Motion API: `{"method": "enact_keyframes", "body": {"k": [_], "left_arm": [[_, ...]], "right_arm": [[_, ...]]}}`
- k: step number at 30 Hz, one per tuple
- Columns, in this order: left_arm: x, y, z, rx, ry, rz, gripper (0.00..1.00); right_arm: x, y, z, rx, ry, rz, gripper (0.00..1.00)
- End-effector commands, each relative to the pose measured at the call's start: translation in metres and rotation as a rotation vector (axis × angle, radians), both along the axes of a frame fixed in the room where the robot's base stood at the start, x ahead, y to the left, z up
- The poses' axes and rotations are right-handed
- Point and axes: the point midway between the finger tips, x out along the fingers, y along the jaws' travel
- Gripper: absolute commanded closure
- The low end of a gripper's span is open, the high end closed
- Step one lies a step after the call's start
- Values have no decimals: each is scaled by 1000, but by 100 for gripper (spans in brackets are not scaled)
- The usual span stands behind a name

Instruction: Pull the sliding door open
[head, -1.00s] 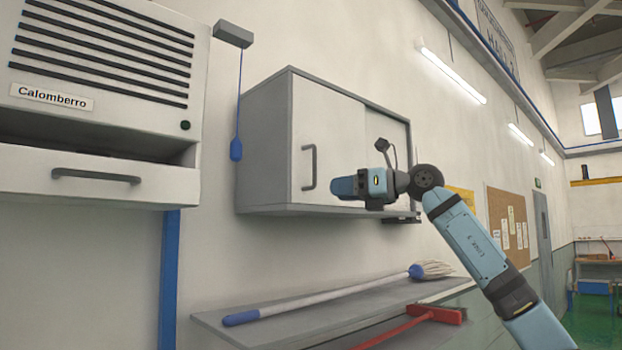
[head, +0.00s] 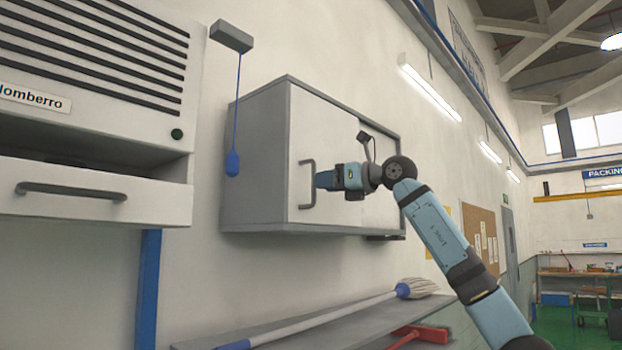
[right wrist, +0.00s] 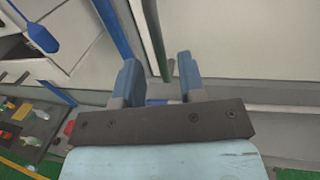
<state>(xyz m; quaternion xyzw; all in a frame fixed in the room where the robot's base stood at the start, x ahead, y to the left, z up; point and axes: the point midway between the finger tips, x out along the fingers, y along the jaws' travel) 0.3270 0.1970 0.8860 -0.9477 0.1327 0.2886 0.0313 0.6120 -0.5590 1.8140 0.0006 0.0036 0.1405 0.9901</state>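The sliding door (head: 335,135) is the pale front panel of the grey wall cabinet (head: 252,165). Its grey bar handle (head: 302,186) stands upright near the panel's left edge. My right gripper (head: 318,180) is at the handle's right side, at about its mid height. In the right wrist view my two blue fingers (right wrist: 160,80) are spread apart. My left gripper is not in view.
A white unit with dark slats and a handled drawer (head: 95,190) is at the left. A blue pull on a cord (head: 233,163) hangs beside the cabinet.

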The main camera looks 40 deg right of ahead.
Motion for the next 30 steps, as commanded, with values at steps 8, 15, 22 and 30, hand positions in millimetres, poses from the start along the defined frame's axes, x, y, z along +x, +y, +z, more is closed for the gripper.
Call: {"method": "enact_keyframes", "body": {"k": [8,15,22,30], "left_arm": [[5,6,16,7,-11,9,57],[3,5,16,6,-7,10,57],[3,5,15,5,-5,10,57],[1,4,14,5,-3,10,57]], "right_arm": [[37,11,2,2,-2,0,63],[44,12,1,1,-3,-1,63],[44,12,1,1,-3,-1,79],[44,12,1,1,-3,-1,100]]}}
